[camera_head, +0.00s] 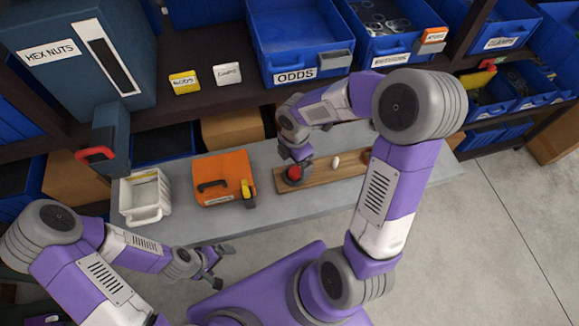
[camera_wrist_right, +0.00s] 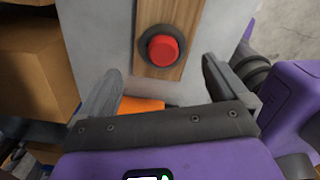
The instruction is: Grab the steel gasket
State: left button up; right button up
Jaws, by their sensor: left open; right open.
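I cannot single out a steel gasket. Several pale ring shapes lie in a blue bin (camera_head: 385,22) at the upper right of the head view; I cannot tell what they are. My right gripper (camera_head: 299,163) is open above the left end of a wooden board (camera_head: 318,176), at a red button (camera_head: 294,172). In the right wrist view the red button (camera_wrist_right: 162,49) shows just beyond and between the open, empty fingers (camera_wrist_right: 160,68). My left gripper (camera_head: 217,262) is open and empty in front of the table, over the floor.
The grey table (camera_head: 240,224) holds a white basket (camera_head: 144,200) and an orange case (camera_head: 222,180). A hex nuts dispenser (camera_head: 60,75) with a red handle (camera_head: 97,154) stands at left. The odds bin (camera_head: 300,45) is on the shelf behind. Table front is clear.

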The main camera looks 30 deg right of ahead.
aim_at(295, 171)
jog(key=shift+s+f, duration=0.4)
jog(key=shift+f, duration=0.45)
notch_tip(295, 171, down, 5)
jog(key=shift+w+r+b, duration=0.15)
jog(key=shift+b, duration=0.95)
pick_arm(q)
jog(key=shift+s+f, duration=0.15)
jog(key=shift+f, duration=0.45)
jog(key=shift+s+f, duration=0.15)
jog(key=shift+f, duration=0.4)
pick_arm(e)
jog(key=shift+r, duration=0.1)
jog(key=shift+c, duration=0.5)
jog(key=c, duration=1)
